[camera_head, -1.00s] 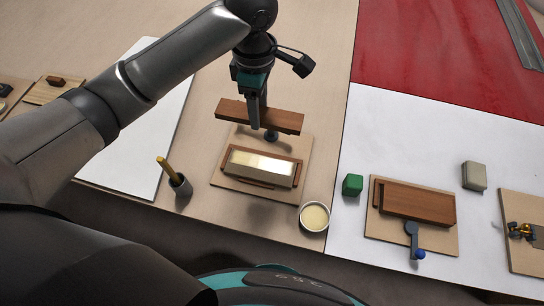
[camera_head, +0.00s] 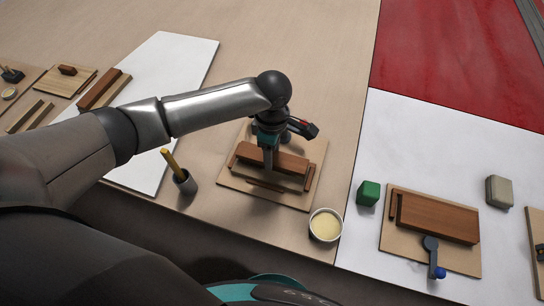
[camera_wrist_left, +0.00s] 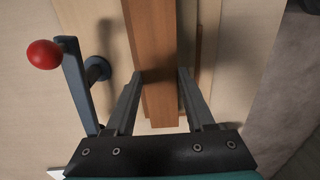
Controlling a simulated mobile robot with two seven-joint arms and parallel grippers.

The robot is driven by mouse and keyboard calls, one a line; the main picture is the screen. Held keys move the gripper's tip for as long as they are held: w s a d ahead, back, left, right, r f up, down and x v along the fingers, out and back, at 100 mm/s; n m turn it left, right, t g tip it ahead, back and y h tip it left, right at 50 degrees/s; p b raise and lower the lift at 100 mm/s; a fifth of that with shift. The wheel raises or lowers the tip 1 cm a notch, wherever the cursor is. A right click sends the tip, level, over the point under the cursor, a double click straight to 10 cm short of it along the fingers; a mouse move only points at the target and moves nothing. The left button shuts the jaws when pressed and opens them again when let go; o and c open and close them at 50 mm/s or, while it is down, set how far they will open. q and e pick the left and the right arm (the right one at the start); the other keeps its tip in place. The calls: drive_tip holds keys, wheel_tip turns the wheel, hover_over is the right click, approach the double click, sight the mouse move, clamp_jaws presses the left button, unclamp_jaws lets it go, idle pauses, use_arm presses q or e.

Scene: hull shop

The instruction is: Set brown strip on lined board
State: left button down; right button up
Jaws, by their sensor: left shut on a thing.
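The brown strip (camera_head: 274,159) is held in my left gripper (camera_head: 268,168). I cannot tell whether strip and block touch. In the left wrist view the fingers stand on both sides of the strip (camera_wrist_left: 157,100). I cannot make out drawn lines on this board. My right gripper is out of view.
A red-knobbed clamp (camera_wrist_left: 75,80) stands beside the strip. A cup with a yellow stick (camera_head: 184,182) and a round cream dish (camera_head: 325,226) stand near the board. To the right are a green block (camera_head: 368,193), a grey block (camera_head: 499,191) and another board (camera_head: 455,262).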

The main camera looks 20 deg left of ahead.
use_arm(q)
drive_tip(key=shift+f, duration=0.85)
drive_tip(key=shift+c, duration=1.3)
unclamp_jaws()
drive_tip(key=shift+r, duration=0.15)
wheel_tip(320, 180, up, 12)
drive_tip(key=p, duration=0.3)
drive_tip(key=shift+p, duration=0.3)
